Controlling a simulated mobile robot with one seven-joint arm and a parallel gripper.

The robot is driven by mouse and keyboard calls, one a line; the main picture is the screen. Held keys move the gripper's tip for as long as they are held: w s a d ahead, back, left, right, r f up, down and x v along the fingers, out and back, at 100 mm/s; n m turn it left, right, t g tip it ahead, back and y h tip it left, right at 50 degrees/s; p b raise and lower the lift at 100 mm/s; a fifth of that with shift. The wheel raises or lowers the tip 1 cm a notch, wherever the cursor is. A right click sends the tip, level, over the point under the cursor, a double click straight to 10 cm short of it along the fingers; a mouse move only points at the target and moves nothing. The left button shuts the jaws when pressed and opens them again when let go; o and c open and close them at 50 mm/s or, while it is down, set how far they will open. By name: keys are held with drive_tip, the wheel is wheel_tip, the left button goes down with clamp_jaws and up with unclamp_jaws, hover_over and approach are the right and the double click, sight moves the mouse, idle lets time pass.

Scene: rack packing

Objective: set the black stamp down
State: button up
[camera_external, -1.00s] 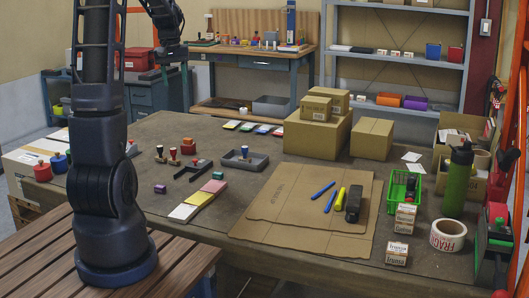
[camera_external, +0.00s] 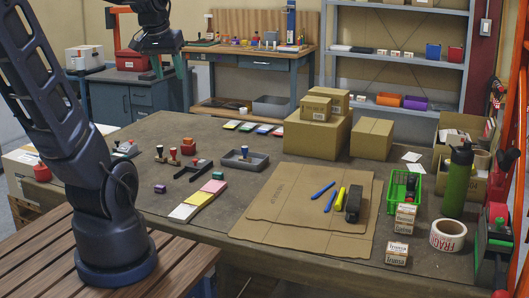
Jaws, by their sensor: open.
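Another dark-handled stamp (camera_external: 159,152) stands to the left of the tray, beside a red-handled stamp (camera_external: 172,156). I cannot tell for sure which dark handle is black and which is dark blue. My gripper (camera_external: 164,70) is at the top left of the picture, raised and pointing down. Its fingers are apart and nothing shows between them. It is clear of the stamps.
A red block (camera_external: 188,146) and a black bracket (camera_external: 193,171) lie near the stamps. Cartons (camera_external: 318,132) stand at the back of the table. Flat cardboard (camera_external: 290,205) with pens and a black object covers the middle. A green basket (camera_external: 401,190) and a green bottle (camera_external: 457,180) are at right.

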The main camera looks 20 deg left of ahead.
drive_tip(key=s+d+f+m, duration=0.1)
drive_tip(key=s+d, duration=0.1)
drive_tip(key=s, duration=0.5)
drive_tip(key=shift+f+t, duration=0.3)
drive_tip(key=shift+f, duration=0.05)
